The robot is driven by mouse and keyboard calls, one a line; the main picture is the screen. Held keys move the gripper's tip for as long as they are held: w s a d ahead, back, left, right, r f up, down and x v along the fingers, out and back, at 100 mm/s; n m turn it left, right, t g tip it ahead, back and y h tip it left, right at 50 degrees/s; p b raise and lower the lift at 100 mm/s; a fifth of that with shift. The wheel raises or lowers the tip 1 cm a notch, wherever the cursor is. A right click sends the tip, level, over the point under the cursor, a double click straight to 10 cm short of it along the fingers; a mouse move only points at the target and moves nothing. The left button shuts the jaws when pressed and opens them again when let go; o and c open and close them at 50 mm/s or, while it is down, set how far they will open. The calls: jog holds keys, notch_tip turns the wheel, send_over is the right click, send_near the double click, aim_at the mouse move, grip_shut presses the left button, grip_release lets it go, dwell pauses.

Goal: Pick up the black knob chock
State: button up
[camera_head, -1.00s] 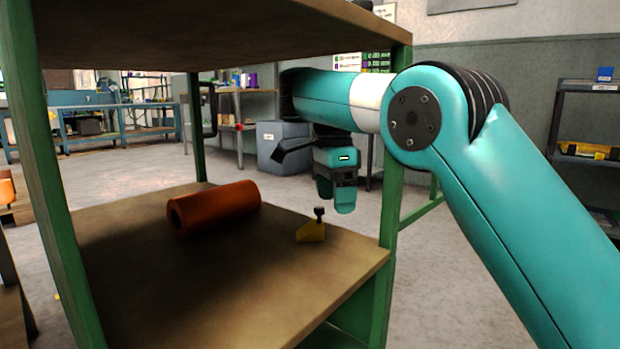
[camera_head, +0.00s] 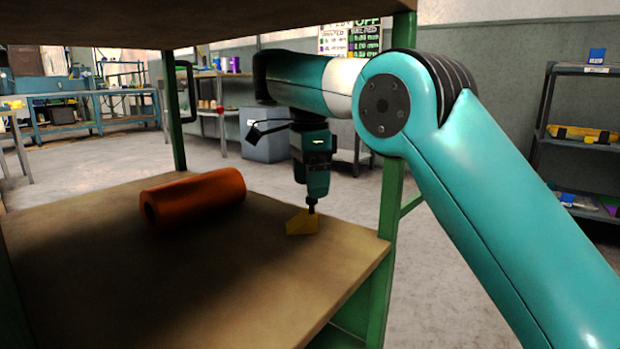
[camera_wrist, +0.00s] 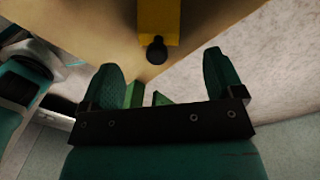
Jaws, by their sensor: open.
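The chock (camera_head: 302,223) is a yellow wedge with a black knob (camera_head: 311,203) on top. It stands on the wooden shelf (camera_head: 230,280) near the right corner. My gripper (camera_head: 313,194) points down over it, its fingertips close to the knob in the head view. In the wrist view my gripper (camera_wrist: 165,85) is open and empty. There the yellow chock (camera_wrist: 159,20) and its round black knob (camera_wrist: 157,50) lie beyond the fingertips, roughly centred between them. I cannot tell whether a finger touches the knob.
An orange foil roll (camera_head: 193,198) lies on the shelf to the left of the chock. A green post (camera_head: 392,195) stands just right of my gripper. The upper shelf board (camera_head: 200,22) hangs above. The front of the lower shelf is bare.

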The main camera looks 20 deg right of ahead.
aim_at(311, 205)
jog(key=f+b, duration=0.5)
jog(key=f, duration=0.1)
jog(key=shift+s, duration=0.2)
jog(key=c, duration=1)
